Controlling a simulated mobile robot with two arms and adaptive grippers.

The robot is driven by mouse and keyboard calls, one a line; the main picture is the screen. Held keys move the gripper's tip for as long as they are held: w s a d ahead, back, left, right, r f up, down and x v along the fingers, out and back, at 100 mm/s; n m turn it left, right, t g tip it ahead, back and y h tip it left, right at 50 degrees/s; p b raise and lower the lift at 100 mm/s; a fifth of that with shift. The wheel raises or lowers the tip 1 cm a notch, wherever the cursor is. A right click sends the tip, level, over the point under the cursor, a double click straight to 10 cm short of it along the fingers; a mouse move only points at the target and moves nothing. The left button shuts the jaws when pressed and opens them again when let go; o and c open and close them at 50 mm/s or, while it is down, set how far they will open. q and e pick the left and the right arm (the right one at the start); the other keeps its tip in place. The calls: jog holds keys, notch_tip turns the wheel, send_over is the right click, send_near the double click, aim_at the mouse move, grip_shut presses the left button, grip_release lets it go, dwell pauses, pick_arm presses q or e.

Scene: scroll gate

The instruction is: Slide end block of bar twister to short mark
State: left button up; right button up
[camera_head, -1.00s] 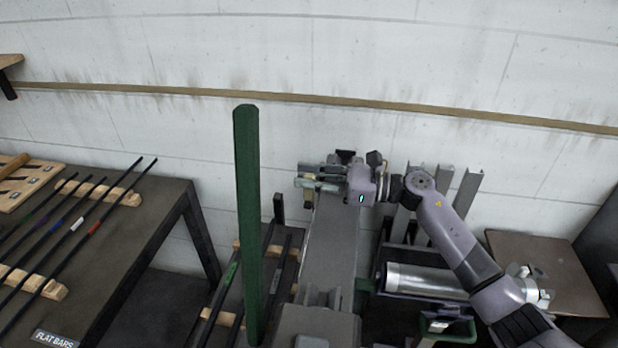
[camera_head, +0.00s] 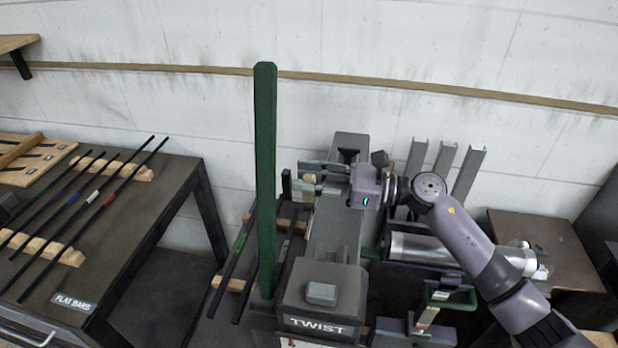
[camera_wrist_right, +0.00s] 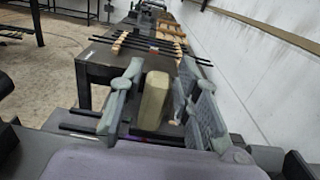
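The bar twister (camera_head: 321,285) is a grey machine with a "TWIST" label and a long grey bed (camera_head: 335,228) running to the back wall. A dark grey end block (camera_head: 350,150) stands at the bed's far end. My right gripper (camera_head: 311,178) reaches in from the right over the bed beside this block. Its fingers are apart. In the right wrist view, a pale wooden grip (camera_wrist_right: 152,100) stands between the fingers (camera_wrist_right: 165,98), with narrow gaps; contact is unclear. The short mark cannot be made out. My left gripper is not in view.
A green upright post (camera_head: 265,180) stands left of the bed. A dark table (camera_head: 120,235) labelled "FLAT BARS" holds several bars at left.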

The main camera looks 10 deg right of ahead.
jog(key=shift+o, duration=0.6)
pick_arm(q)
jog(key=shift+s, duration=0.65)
pick_arm(e)
jog(key=v, duration=1.2)
